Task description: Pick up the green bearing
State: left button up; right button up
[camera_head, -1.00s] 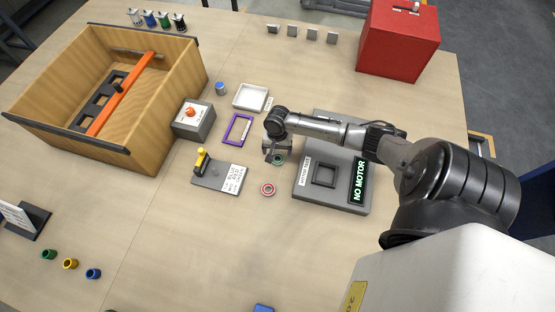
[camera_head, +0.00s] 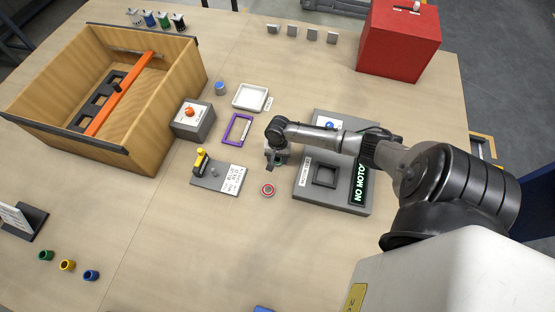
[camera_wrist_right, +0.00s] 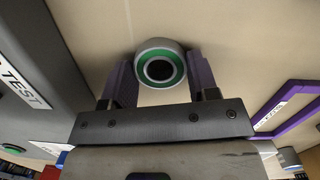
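In the right wrist view, the green bearing (camera_wrist_right: 160,67), a pale ring with a green face and dark centre, sits between the fingertips of my right gripper (camera_wrist_right: 160,75). The fingers appear to touch its two sides. In the head view my right gripper (camera_head: 276,160) is low over the table, left of the motor test plate, and mostly hides the bearing. I cannot tell whether the bearing still touches the table. My left gripper is not in view.
A red bearing (camera_head: 268,190) lies just below my right gripper. The grey test plate (camera_head: 335,205) reading "NO MOTOR" is to the right. A purple frame (camera_head: 228,138) and a grey plate with a yellow-handled part (camera_head: 200,160) are to the left.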

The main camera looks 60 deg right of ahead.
jog(key=c, duration=0.5)
jog(key=shift+o, duration=0.2)
jog(key=shift+r, duration=0.45)
jog(key=r, duration=0.1)
jog(key=r+p, duration=0.1)
jog(key=r, duration=0.2)
jog(key=shift+s+p, duration=0.3)
jog(key=s+r, duration=0.1)
jog(key=s, duration=0.2)
jog(key=s+r+p, duration=0.1)
jog(key=s+r, duration=0.1)
jog(key=s, duration=0.1)
jog(key=s+d+r+p, duration=0.1)
jog(key=s+r, duration=0.1)
jog(key=s, duration=0.2)
jog(key=shift+s+r, duration=0.1)
jog(key=shift+r, duration=0.15)
jog(key=shift+s+r+p, duration=0.3)
jog(key=shift+s+p, duration=0.05)
